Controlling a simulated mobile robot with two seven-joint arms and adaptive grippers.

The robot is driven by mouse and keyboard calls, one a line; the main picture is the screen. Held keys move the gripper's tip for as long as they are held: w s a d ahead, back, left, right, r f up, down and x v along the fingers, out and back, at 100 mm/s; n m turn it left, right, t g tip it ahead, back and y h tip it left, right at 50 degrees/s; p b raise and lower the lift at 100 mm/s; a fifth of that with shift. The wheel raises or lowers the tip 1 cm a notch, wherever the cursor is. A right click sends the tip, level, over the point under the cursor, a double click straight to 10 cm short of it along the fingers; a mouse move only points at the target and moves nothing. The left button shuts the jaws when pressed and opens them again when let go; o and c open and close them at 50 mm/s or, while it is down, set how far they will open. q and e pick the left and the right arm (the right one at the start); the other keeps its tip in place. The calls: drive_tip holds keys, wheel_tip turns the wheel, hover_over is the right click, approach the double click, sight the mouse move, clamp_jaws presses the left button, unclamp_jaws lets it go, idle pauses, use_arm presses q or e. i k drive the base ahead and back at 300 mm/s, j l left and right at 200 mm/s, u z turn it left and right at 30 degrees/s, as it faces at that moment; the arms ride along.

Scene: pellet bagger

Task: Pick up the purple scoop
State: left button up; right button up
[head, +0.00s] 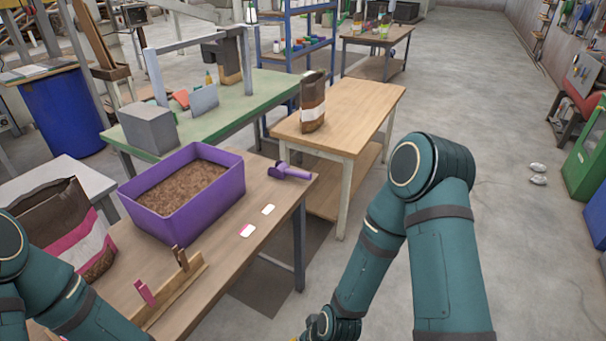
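The purple scoop (289,172) lies on the wooden table (237,268), near its far right corner. It is to the right of a purple bin (190,211) filled with brown pellets, and apart from it. My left arm comes in at the lower left and my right arm at the lower right. Nothing is touching the scoop.
On the same table are two small white cards (247,231), a wooden rack (168,290) with upright clips, and an open pellet bag (67,229) at the left. A second wooden table (366,101) behind holds a brown bag (312,102). Table space around the scoop is clear.

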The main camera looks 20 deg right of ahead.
sight(282, 169)
drive_tip(key=z, duration=0.4)
drive_tip(key=u, duration=1.5)
drive_tip(key=z, duration=1.5)
drive_tip(key=i+l+u, duration=0.1)
drive_tip(key=i+l, duration=0.15)
drive_tip(key=i+l+u, duration=0.1)
drive_tip(key=i+l, duration=0.15)
drive_tip(key=l, duration=0.2)
drive_tip(key=i+l+u, duration=0.1)
drive_tip(key=i+l, duration=0.15)
drive_tip(key=i+l+u, duration=0.1)
drive_tip(key=l, duration=0.4)
drive_tip(key=i+l+u, duration=0.1)
drive_tip(key=i+l, duration=0.2)
drive_tip(key=l, duration=0.1)
